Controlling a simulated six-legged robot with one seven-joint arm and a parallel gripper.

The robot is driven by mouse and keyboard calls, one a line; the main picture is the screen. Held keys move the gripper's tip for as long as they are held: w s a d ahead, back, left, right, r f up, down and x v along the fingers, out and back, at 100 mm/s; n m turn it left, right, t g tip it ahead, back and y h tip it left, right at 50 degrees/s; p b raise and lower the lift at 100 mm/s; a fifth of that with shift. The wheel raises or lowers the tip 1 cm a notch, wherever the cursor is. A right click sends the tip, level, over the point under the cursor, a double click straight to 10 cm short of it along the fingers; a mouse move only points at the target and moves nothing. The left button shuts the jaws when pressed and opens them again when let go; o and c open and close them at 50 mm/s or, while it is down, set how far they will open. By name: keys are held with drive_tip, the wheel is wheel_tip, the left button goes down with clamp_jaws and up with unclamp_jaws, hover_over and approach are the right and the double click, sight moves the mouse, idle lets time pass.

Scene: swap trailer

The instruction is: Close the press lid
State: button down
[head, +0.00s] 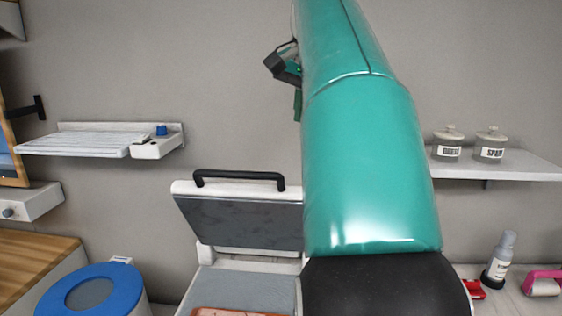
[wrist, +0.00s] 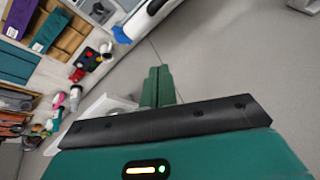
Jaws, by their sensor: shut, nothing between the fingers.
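The press (head: 245,289) stands in the lower middle of the head view. Its lid (head: 240,222) is raised and tilted back, with a black handle (head: 239,178) along its top edge and a dark grey plate on its inner face. Something reddish brown (head: 235,312) lies on the lower plate at the picture's bottom edge. My teal arm hides the press's right side. In the wrist view my gripper (wrist: 158,85) has its green fingers together with nothing between them. In the head view it is mostly hidden behind my arm, higher than the lid and apart from it.
A wall rack (head: 80,144) hangs at left. A blue-rimmed round container (head: 92,290) stands left of the press. A right shelf (head: 500,164) holds two labelled jars. A bottle (head: 499,260) and a pink roller (head: 543,283) are at lower right. The wall above the lid is bare.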

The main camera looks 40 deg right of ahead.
hover_over(288, 195)
drive_tip(key=d, duration=0.4)
drive_tip(key=f, duration=0.9)
drive_tip(key=shift+w+a, duration=0.25)
drive_tip(key=shift+w, duration=0.15)
drive_tip(key=a, duration=0.1)
drive_tip(key=a+f, duration=0.1)
drive_tip(key=a, duration=0.1)
drive_tip(key=shift+s+f, duration=0.3)
drive_tip(key=shift+w+a+f, duration=0.15)
drive_tip(key=shift+a+f, duration=0.05)
drive_tip(key=shift+f, duration=0.1)
drive_tip(key=shift+s, duration=0.2)
